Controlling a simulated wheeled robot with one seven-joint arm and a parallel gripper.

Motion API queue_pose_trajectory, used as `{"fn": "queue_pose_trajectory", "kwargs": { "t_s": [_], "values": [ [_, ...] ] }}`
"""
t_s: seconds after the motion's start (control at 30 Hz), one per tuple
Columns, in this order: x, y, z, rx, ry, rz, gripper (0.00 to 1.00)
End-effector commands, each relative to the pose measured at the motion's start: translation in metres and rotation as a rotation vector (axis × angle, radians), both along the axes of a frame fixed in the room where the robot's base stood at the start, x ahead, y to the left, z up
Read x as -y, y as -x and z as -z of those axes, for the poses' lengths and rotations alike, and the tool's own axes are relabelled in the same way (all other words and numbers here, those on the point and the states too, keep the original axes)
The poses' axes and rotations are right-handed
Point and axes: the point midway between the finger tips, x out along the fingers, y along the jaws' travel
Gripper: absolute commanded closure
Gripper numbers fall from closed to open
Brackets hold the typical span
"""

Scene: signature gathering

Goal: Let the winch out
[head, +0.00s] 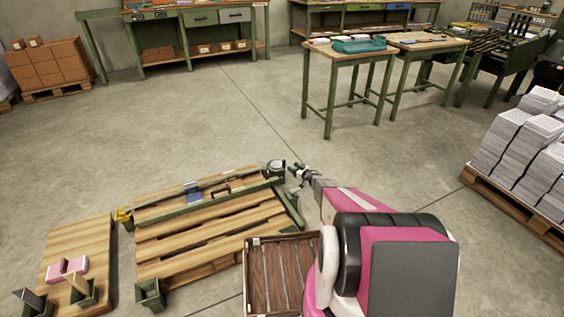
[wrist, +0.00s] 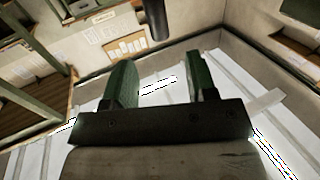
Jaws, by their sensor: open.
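A low slatted wooden pallet (head: 200,240) with green metal fittings lies on the floor in the head view. A small round grey and dark device (head: 275,168), which looks like the winch, sits at its far right corner, at the end of a green bar. My gripper (head: 294,172) is just right of this device; whether they touch I cannot tell. In the wrist view my gripper (wrist: 164,75) has its two green fingers apart with nothing between them. That view faces the walls and ceiling, and the winch is not in it.
A yellow fitting (head: 124,215) is at the pallet's left corner. A wooden board (head: 78,245) with pink and green pieces lies at left, and a slatted crate (head: 252,285) stands at front. Paper stacks (head: 520,140) are at right. The floor behind is clear up to the workbenches (head: 345,60).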

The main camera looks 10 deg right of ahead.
Motion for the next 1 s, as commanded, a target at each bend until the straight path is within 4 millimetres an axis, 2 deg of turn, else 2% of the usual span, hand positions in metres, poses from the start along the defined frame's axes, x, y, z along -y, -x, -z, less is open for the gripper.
{"fn": "queue_pose_trajectory", "kwargs": {
  "t_s": [0.17, 0.6, 0.77, 1.0],
  "values": [
    [-0.012, -0.016, 0.0, 0.001, 0.0, 0.0, 0.48],
    [-0.058, -0.073, 0.0, 0.001, 0.001, 0.002, 0.48],
    [-0.064, -0.08, 0.0, 0.001, 0.001, 0.003, 0.48],
    [-0.064, -0.08, -0.001, 0.0, 0.001, 0.004, 0.48]
  ]
}}
